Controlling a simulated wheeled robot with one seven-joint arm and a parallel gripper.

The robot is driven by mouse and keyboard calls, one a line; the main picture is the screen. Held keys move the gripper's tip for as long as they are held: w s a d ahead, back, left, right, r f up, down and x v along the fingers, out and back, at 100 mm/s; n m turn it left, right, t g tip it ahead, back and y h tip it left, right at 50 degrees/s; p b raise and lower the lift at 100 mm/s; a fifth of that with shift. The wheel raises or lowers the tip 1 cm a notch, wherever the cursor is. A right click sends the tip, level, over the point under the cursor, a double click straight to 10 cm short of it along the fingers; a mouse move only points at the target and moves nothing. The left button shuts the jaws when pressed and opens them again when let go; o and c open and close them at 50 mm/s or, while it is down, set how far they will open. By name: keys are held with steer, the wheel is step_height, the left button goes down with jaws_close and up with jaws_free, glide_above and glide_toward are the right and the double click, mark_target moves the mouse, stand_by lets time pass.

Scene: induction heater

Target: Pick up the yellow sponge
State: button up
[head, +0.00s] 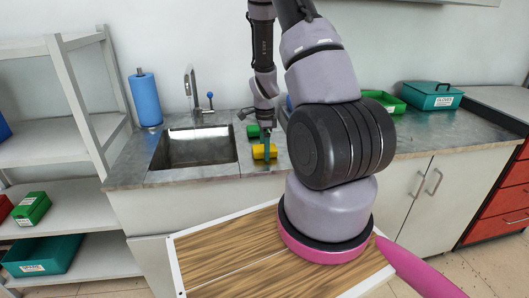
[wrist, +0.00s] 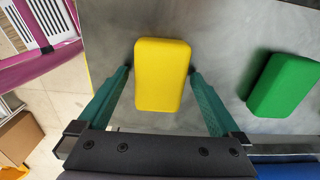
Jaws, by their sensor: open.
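The yellow sponge (wrist: 161,75) lies on the grey counter, between the two open green fingers of my gripper (wrist: 161,78) in the wrist view. A narrow gap shows on each side of the sponge, and whether the fingers touch it is hard to tell. In the head view the sponge (head: 259,152) sits on the counter just right of the sink, and my gripper (head: 266,141) is right at it, pointing down. Part of the sponge is hidden there by a finger.
A green sponge (wrist: 284,85) lies to the right of the yellow one. The sink (head: 195,148) with its tap (head: 192,90) is on the left, beside a blue paper roll (head: 146,98). Green bins (head: 432,95) stand at the counter's right. A wooden-topped surface (head: 225,255) is in front.

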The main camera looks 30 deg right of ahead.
steer(key=shift+f, duration=0.1)
steer(key=shift+c, duration=0.3)
steer(key=c, duration=1.2)
step_height(320, 180, up, 10)
steer(key=shift+r, duration=0.1)
steer(key=o, duration=0.7)
steer(key=c, duration=0.6)
